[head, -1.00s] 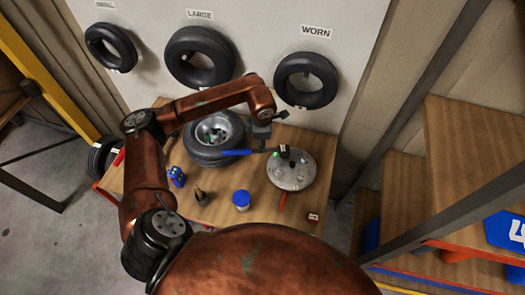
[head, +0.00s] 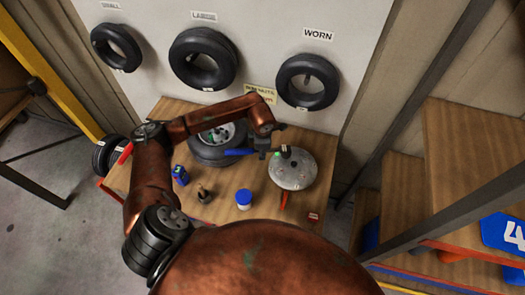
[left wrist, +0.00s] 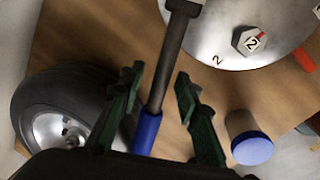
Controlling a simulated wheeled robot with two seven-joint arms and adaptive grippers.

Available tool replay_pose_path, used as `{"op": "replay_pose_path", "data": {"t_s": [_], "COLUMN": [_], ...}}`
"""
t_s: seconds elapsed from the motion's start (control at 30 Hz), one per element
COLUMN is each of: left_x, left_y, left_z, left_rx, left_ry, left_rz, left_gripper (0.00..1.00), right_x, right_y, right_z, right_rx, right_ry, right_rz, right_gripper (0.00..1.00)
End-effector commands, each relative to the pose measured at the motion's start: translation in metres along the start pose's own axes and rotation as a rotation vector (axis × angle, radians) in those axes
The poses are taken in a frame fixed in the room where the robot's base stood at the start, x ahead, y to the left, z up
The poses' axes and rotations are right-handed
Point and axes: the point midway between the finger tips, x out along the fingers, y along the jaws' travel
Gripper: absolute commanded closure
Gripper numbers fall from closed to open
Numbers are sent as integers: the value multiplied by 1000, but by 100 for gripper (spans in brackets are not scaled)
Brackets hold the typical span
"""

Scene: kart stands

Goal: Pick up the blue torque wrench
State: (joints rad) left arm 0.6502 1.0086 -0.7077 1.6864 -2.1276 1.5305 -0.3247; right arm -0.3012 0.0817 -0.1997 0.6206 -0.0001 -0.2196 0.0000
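The torque wrench has a blue handle (head: 238,152) and a dark shaft. In the head view its handle lies over the tyre's edge, and its head end is at the metal disc. In the left wrist view the blue handle (left wrist: 148,133) and shaft run between the green fingers of my left gripper (left wrist: 158,95). Gaps show on both sides of the shaft, so the gripper is open. In the head view my left gripper (head: 263,148) is above the wrench and hides part of it. My right gripper is not in view.
On the wooden table are a tyre with a metal rim (head: 216,152), a metal disc (head: 296,172) with numbered nuts, a blue-lidded jar (head: 243,199), a blue item (head: 180,175) and a small dark tool (head: 204,194). Tyres hang on the wall behind. Wooden shelves (head: 470,150) stand right.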

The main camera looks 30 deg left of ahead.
Motion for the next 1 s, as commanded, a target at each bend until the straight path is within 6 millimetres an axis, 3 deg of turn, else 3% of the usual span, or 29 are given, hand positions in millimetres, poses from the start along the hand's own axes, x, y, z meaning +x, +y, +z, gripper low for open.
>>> {"op": "replay_pose_path", "data": {"t_s": [0.4,1.0], "left_x": [0,-2], "left_y": [0,1], "left_z": [0,1], "left_rx": [0,-1], "left_ry": [0,-2], "left_rz": [0,1], "left_gripper": [100,100], "right_x": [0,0], "right_y": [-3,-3], "right_z": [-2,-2], "right_rx": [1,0], "right_ry": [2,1], "right_rz": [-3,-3], "right_gripper": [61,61]}}
